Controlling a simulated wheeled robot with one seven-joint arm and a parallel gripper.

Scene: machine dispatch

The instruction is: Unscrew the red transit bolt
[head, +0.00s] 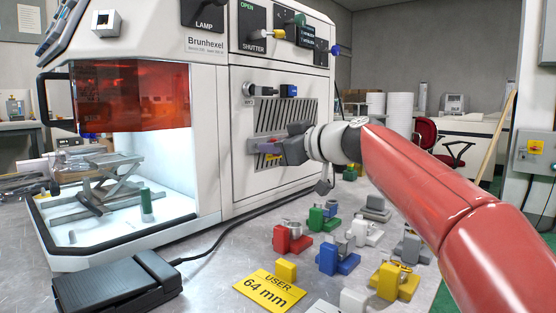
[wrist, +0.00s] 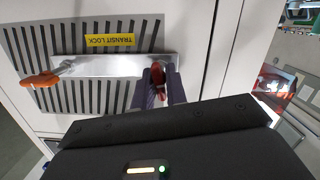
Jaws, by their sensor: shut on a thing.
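The red transit bolt (wrist: 159,77) is at the right end of a flat metal bar (wrist: 110,69) in the wrist view. The bar lies across a slotted vent panel, below a yellow "TRANSIT LOCK" label (wrist: 109,41). An orange knob (wrist: 40,80) sits at the bar's other end. My gripper (wrist: 158,74) has its purple fingers on either side of the red bolt and is shut on it. In the head view, my gripper (head: 269,147) reaches the vent panel on the machine's side. The bolt is hidden there.
The white machine (head: 212,130) has a raised orange window over a lit chamber. A black pedal (head: 118,283) and a yellow "USER 64 mm" card (head: 268,292) lie on the bench. Several coloured fixtures, such as a red one (head: 292,240), crowd the bench below my arm.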

